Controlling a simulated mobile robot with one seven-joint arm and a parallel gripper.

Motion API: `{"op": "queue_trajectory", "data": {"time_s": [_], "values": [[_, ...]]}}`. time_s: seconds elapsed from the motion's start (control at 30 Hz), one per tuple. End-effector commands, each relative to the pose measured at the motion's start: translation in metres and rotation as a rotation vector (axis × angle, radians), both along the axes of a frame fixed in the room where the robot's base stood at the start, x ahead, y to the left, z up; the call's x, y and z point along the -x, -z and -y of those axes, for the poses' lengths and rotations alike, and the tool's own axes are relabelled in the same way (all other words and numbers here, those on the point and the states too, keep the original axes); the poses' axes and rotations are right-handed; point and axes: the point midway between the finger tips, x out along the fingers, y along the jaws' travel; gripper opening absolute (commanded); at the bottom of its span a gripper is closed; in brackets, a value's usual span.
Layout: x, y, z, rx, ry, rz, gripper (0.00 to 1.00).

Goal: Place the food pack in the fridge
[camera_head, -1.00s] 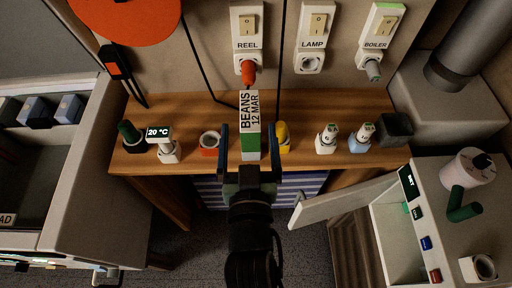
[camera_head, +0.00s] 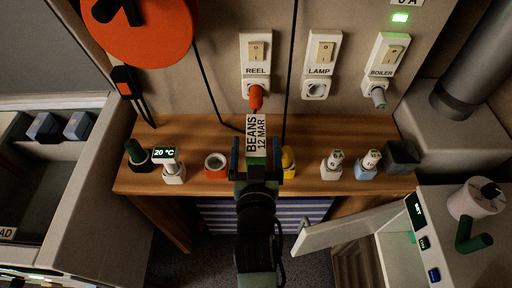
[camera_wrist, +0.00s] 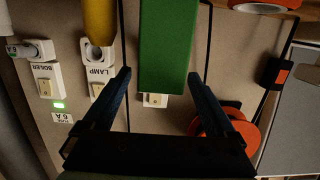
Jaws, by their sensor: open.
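The food pack (camera_head: 257,133), labelled BEANS 12 MAR in white and green, stands on the wooden shelf. My gripper (camera_head: 263,141) is open, with one blue finger on each side of the pack in the head view. My arm hides the pack's lower part. In the wrist view the pack's green face (camera_wrist: 168,45) shows beyond and between the open fingers (camera_wrist: 160,75); I cannot tell whether they touch it. A white cabinet (camera_head: 400,258), which looks like the fridge, is at the lower right with its door (camera_head: 345,228) swung open.
An orange-red cup (camera_head: 216,166) stands left of the pack and a yellow item (camera_head: 288,162) close on its right. Several small bottles and a dark cube (camera_head: 402,156) line the shelf. Sockets and a red plug (camera_head: 256,97) are on the wall behind.

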Motion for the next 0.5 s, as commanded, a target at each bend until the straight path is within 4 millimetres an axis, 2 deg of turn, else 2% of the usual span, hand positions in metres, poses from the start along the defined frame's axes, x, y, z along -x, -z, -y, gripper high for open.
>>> {"op": "queue_trajectory", "data": {"time_s": [0.2,0.5], "values": [[-0.030,0.002,0.000,-0.002,0.000,0.001,0.91],[-0.037,0.004,0.000,-0.001,0.000,0.001,0.91]]}}
